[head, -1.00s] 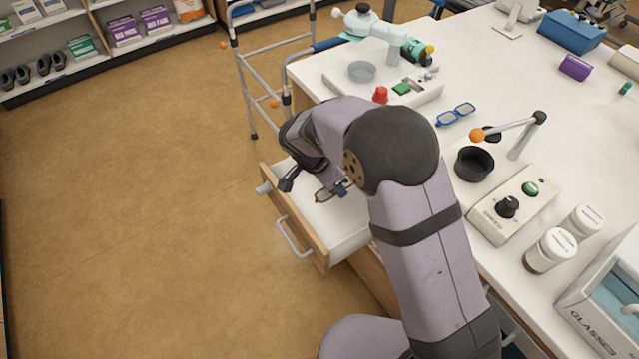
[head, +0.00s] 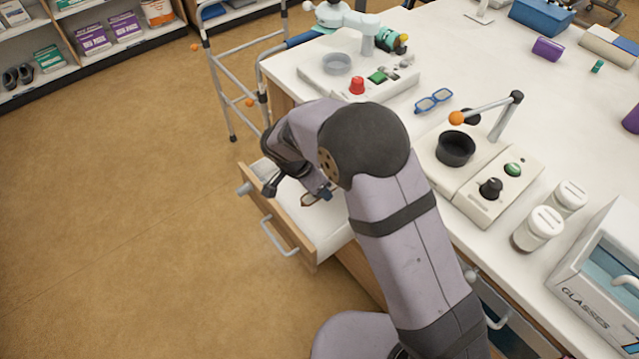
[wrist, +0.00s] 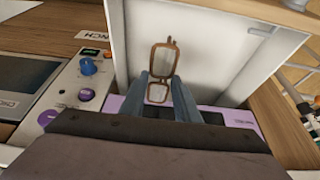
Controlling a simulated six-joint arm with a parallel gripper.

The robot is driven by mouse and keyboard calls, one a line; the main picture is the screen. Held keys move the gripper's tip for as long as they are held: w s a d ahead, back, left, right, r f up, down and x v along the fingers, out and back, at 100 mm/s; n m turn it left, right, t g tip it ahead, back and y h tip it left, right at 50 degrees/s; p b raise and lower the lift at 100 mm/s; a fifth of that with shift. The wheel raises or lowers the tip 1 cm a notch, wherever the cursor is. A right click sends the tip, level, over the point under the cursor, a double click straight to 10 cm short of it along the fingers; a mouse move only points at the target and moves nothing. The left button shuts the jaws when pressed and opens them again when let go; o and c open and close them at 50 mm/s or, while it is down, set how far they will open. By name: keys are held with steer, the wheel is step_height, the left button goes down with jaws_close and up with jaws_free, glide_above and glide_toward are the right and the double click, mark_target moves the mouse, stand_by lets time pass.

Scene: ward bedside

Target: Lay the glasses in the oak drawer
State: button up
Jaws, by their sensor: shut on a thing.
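The brown-framed glasses (head: 309,200) are at my gripper (head: 322,191), over the white inside of the open oak drawer (head: 305,242). In the wrist view the glasses (wrist: 161,58) stand lengthwise between the two blue-grey fingers of my gripper (wrist: 160,92), which is shut on them. One lens shows beyond the fingertips and the other lies between the fingers. The white drawer floor and walls (wrist: 215,45) surround them. I cannot tell whether the glasses touch the drawer floor. My arm hides part of the drawer in the head view.
Blue-framed glasses (head: 433,100) lie on the white counter (head: 455,70). Devices, two lidded jars (head: 538,229) and a box marked GLASSES (head: 600,285) also stand there. A walker frame (head: 235,80) stands behind the drawer. The floor to the left is clear.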

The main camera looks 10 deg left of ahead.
step_height(320, 180, down, 3)
steer(key=shift+f+b, duration=0.2)
steer(key=shift+b, duration=0.5)
step_height(320, 180, down, 7)
steer(key=b, duration=0.7)
steer(key=shift+r, duration=0.2)
steer(key=shift+f+b, duration=0.5)
steer(key=shift+b, duration=0.25)
stand_by(0.3)
steer(key=o, duration=1.5)
steer(key=shift+r+p, duration=2.25)
steer(key=shift+r, duration=1.8)
steer(key=shift+d, duration=0.1)
